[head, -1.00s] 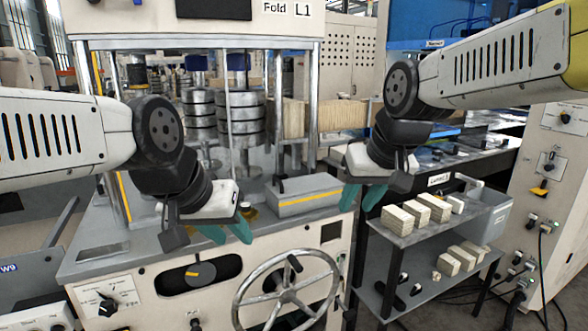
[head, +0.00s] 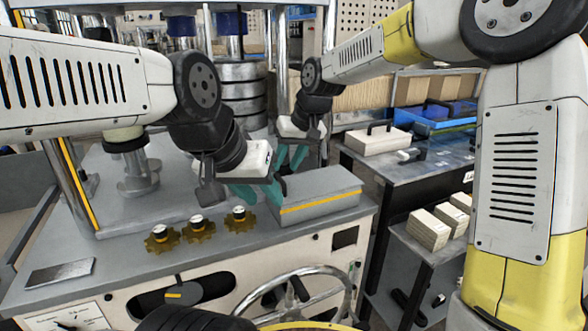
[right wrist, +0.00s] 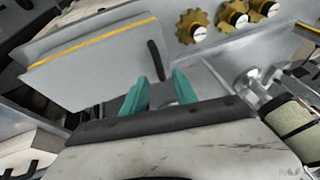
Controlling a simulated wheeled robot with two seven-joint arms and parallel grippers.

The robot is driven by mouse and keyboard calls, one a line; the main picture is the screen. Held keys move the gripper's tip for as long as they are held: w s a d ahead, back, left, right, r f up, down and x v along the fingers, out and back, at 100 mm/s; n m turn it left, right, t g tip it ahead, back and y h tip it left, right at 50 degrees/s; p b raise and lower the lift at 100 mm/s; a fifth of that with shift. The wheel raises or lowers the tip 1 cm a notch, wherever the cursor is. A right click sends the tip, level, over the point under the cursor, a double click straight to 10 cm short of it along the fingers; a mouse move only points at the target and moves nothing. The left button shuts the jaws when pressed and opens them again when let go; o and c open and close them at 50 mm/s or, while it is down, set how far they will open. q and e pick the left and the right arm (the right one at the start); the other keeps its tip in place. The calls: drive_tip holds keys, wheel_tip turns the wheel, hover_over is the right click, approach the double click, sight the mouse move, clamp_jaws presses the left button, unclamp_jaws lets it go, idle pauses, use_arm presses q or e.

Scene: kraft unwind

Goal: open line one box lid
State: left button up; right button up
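The closed grey box (head: 318,198) with a yellow stripe below its lid sits on the machine's deck in the head view. It also shows in the right wrist view (right wrist: 95,66), with a black bar handle (right wrist: 156,60) at one end. My right gripper (head: 290,158) is open just behind the box's left end. In the right wrist view its teal fingertips (right wrist: 161,80) are apart, and the handle's near end appears between them; I cannot tell if they touch. My left gripper (head: 258,191) is open and empty in front of the box's left end, hiding part of it.
Several brass knobs (head: 195,227) stand on the deck left of the box. A handwheel (head: 295,295) is below. Metal discs and posts rise behind. A side table (head: 420,168) with a white handled case (head: 377,140) is at right. My two grippers are close together.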

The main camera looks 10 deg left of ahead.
sight(280, 177)
drive_tip(key=shift+x, duration=2.1)
clamp_jaws()
